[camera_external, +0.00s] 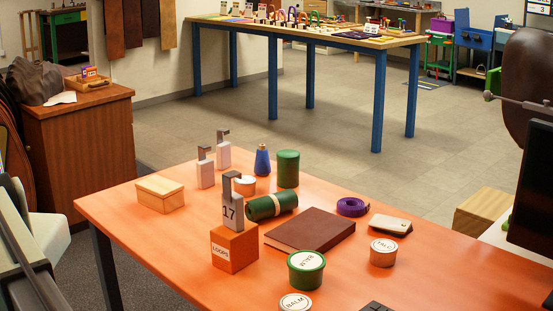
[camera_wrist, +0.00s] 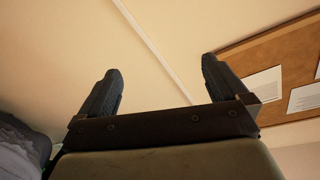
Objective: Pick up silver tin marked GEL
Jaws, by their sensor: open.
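I cannot make out a silver tin marked GEL in either view. On the orange table (camera_external: 370,284) in the external view stand a green tin with a white lid reading BALM (camera_external: 306,270) and a copper-coloured tin reading TALC (camera_external: 383,252). A round lid or tin reading BALM (camera_external: 295,302) is cut by the bottom edge. A small copper-coloured tin with a pale top (camera_external: 246,184) stands partly behind a grey hooked block; its label is unreadable. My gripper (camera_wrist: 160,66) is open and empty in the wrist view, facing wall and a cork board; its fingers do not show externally.
A grey hooked block marked 17 (camera_external: 233,211) stands at the orange LOOPS box (camera_external: 234,249). Around are a wooden box (camera_external: 160,194), green roll (camera_external: 263,207), brown book (camera_external: 310,229), purple coil (camera_external: 352,207), green cylinder (camera_external: 288,168) and blue bottle (camera_external: 262,160).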

